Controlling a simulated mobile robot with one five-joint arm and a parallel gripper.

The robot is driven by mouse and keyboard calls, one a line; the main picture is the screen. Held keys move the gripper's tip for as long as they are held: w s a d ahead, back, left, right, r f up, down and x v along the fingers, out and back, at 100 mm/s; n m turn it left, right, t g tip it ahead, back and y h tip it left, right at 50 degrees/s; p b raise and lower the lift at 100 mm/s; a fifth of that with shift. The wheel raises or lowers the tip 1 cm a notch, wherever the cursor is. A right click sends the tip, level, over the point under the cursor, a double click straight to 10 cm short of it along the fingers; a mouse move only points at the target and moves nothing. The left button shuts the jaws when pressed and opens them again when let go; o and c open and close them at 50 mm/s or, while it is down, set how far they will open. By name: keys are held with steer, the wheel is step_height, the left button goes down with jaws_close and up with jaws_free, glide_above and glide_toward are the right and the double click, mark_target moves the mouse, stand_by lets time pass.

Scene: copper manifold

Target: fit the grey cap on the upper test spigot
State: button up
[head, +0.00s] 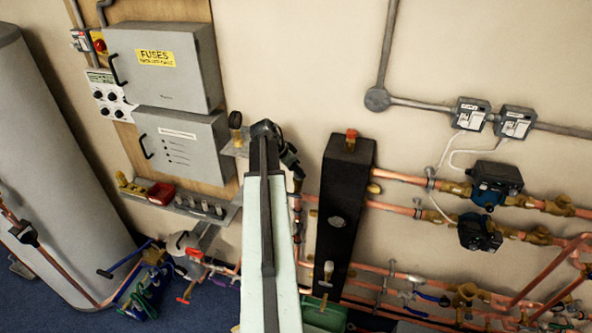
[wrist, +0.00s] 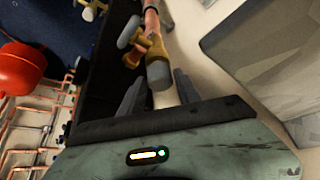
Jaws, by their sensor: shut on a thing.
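In the wrist view my gripper (wrist: 158,78) has one dark finger on each side of a grey cap (wrist: 160,76) and is shut on it. The cap lies in line with the end of a brass spigot (wrist: 156,48). Cap and brass look touching in this view; I cannot tell how far one is over the other. The spigot joins a copper pipe beside a dark box. In the head view my arm hides the cap and most of my gripper.
The tall black box (head: 340,205) stands right of my arm, with copper pipes running right from it. A shelf (head: 222,212) with several grey pieces and a red box (head: 161,193) lies to the left. A red vessel (wrist: 20,68) shows in the wrist view.

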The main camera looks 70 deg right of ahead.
steer(key=shift+f+b, duration=0.4)
steer(key=shift+f, duration=0.05)
steer(key=o, duration=1.4)
steer(key=shift+r, duration=0.1)
steer(key=p+v, duration=0.7)
steer(key=shift+w+a+r, duration=0.15)
steer(key=shift+r, duration=0.15)
